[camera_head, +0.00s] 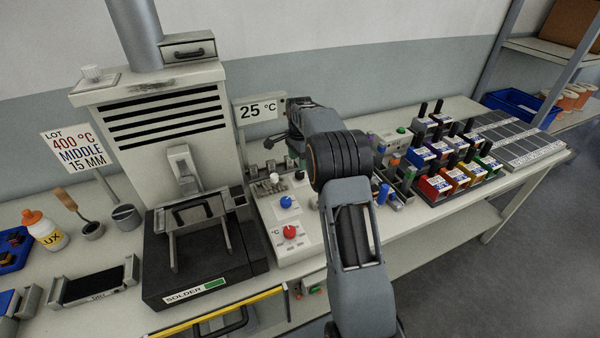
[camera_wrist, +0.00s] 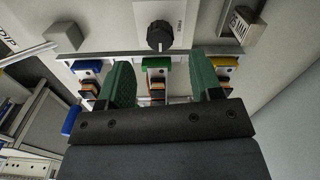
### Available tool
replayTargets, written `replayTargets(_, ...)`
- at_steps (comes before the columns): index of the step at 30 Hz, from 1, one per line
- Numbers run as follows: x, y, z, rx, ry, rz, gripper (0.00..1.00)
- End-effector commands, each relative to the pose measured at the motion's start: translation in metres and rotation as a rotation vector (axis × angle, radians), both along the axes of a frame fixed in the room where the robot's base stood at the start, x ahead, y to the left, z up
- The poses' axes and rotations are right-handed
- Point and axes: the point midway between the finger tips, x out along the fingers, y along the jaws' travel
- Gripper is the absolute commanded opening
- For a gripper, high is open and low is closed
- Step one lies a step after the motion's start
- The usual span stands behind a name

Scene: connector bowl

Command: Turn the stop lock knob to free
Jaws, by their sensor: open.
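In the wrist view a black round knob (camera_wrist: 160,36) sits on a white plate, with small sideways lettering beside it that looks like "FREE". I take it for the stop lock knob. My gripper (camera_wrist: 162,82) is open, its two green fingers apart and nothing between them that they touch. The knob lies beyond the fingertips, roughly centred between them. In the head view my gripper (camera_head: 283,148) is above the back of the white control panel (camera_head: 262,212), partly hidden by my wrist. I cannot make out the stop lock knob for certain there.
Blue (camera_wrist: 88,66), green (camera_wrist: 156,63) and yellow (camera_wrist: 224,61) topped parts line up near the fingers. Grey blocks flank the knob (camera_wrist: 62,36). On the panel are a blue knob (camera_head: 286,202) and red knob (camera_head: 290,232). The solder pot (camera_head: 205,265) stands left.

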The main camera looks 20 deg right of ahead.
Motion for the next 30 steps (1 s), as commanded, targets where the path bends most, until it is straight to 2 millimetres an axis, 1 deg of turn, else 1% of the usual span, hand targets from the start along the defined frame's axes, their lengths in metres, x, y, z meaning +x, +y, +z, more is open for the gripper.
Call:
replayTargets(1, -0.001, 0.000, -0.009, 0.001, 0.003, 0.000, 0.59)
replayTargets(3, -0.001, 0.000, -0.021, 0.000, 0.004, 0.001, 0.59)
replayTargets(6, -0.001, 0.000, -0.035, 0.001, 0.002, 0.001, 0.59)
replayTargets(12, 0.000, 0.000, -0.054, 0.000, 0.001, 0.002, 0.59)
replayTargets(18, 0.000, 0.000, -0.061, 0.000, 0.000, 0.002, 0.59)
replayTargets(25, 0.000, 0.001, -0.061, 0.000, 0.000, 0.002, 0.59)
replayTargets(26, 0.000, 0.001, -0.061, 0.000, 0.000, 0.002, 0.58)
replayTargets(30, 0.000, 0.001, -0.061, 0.000, 0.000, 0.002, 0.45)
